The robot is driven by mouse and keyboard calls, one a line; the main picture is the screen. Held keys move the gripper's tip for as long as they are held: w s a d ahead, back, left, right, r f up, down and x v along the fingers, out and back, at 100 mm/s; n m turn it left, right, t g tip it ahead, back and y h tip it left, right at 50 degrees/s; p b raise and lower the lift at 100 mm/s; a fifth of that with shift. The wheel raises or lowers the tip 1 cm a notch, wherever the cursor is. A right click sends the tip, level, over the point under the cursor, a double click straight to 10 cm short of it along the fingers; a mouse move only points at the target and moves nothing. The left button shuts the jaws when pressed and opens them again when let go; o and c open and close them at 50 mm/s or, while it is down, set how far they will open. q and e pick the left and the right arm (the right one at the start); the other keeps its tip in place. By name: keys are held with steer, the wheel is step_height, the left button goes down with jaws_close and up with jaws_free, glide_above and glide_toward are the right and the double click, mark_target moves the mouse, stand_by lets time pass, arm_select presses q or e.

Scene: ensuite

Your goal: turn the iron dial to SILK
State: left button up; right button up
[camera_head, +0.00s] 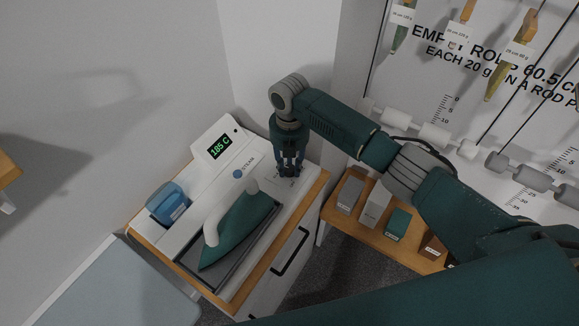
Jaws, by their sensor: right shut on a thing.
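The iron (238,232) is green with a white handle and lies in a dark tray (228,286) on a white station (192,165). A display (220,147) at the station's back reads 185 C. My right gripper (290,172) points down at the station's back right corner, beside faint printed marks (291,184). Its fingers are closed around the dial, which they hide, so I cannot read its setting. My left gripper is not in view.
A blue water tank (168,204) stands on the station's left, and a blue STEAM button (239,174) is near its middle. A low wooden shelf (385,224) with several labelled blocks is at the right. A pale board (110,290) lies at the lower left.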

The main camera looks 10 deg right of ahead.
mark_target(290, 168)
steer(key=n+b, duration=0.1)
steer(key=n, duration=0.2)
steer(key=shift+w+n, duration=0.1)
steer(key=shift+n, duration=0.2)
steer(key=shift+r+n+b, duration=0.1)
steer(key=shift+n+b, duration=0.3)
steer(key=shift+n, duration=1.3)
steer(key=o, duration=1.2)
steer(key=shift+c, duration=0.2)
steer(key=shift+r, duration=0.2)
step_height(290, 168, up, 12)
steer(key=shift+f, duration=0.2)
